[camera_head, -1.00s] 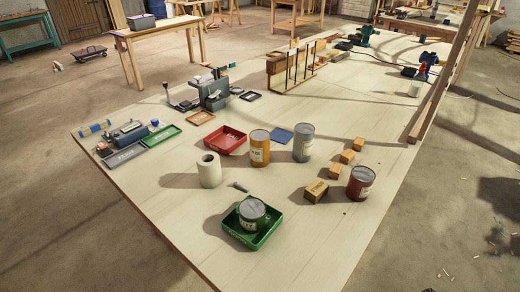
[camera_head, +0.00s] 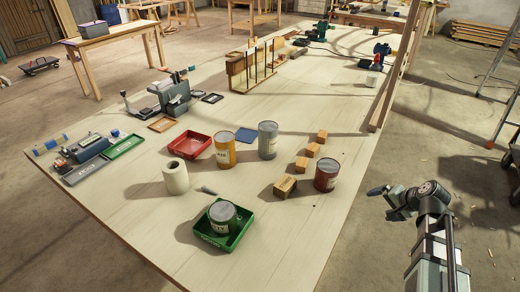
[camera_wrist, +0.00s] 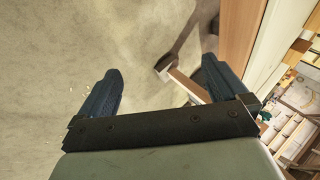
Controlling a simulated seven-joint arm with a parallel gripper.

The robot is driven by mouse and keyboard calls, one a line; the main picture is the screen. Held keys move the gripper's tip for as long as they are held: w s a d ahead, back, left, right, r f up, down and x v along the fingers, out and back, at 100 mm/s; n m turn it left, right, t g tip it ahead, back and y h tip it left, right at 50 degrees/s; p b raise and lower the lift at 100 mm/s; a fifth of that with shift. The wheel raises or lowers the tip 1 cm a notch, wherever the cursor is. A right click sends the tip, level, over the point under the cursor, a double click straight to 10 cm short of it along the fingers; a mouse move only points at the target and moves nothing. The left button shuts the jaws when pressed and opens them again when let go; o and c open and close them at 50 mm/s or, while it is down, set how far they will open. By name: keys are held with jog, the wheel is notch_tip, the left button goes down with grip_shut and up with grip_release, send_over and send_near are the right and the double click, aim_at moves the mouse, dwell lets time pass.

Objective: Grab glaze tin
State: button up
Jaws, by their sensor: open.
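Several tins stand on the pale workbench (camera_head: 130,222); their labels are too small to read, so I cannot tell which is the glaze tin. An orange-yellow tin (camera_head: 225,152) and a grey tin (camera_head: 268,142) stand upright near the middle. A dark red tin (camera_head: 326,176) stands at the right edge side. My gripper (camera_head: 386,203) is off the right side of the bench, apart from every tin. In the wrist view my gripper (camera_wrist: 161,72) is open and empty, with floor beyond its fingers.
A white roll (camera_head: 176,178), a red tray (camera_head: 188,155) and several wooden blocks (camera_head: 286,187) stand around the tins. A slatted wooden rack (camera_head: 255,68) stands farther back. A wooden post (camera_head: 396,70) rises at the bench's right edge. The bench's front left is clear.

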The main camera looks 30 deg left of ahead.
jog(key=w+a+r+n, duration=0.1)
jog(key=a+r, duration=0.2)
jog(key=r, duration=0.1)
jog(key=a+r+n, duration=0.1)
jog(key=a+r, duration=0.3)
jog(key=r, duration=0.1)
jog(key=w+a+r+n+y, duration=0.1)
jog(key=a+r, duration=0.3)
jog(key=shift+w+a+r, duration=0.15)
jog(key=shift+w+a, duration=0.1)
jog(key=shift+w, duration=0.05)
jog(key=s+a+r+n+g, duration=0.1)
jog(key=s+a+r+n, duration=0.1)
jog(key=a, duration=0.5)
jog(key=s+a+r+n+h, duration=0.1)
jog(key=s+a+r+n, duration=0.15)
jog(key=a, duration=0.55)
jog(key=s+a+r+n+g, duration=0.1)
jog(key=s+a+n, duration=0.1)
jog(key=a, duration=0.5)
jog(key=n+h, duration=0.2)
jog(key=n, duration=0.4)
send_near(226, 137)
jog(key=f, duration=0.1)
jog(key=x, duration=0.8)
jog(key=shift+x, duration=2.55)
jog(key=shift+s+a, duration=0.1)
jog(key=c, duration=1.1)
jog(key=shift+c, duration=0.7)
jog(key=shift+r, duration=0.2)
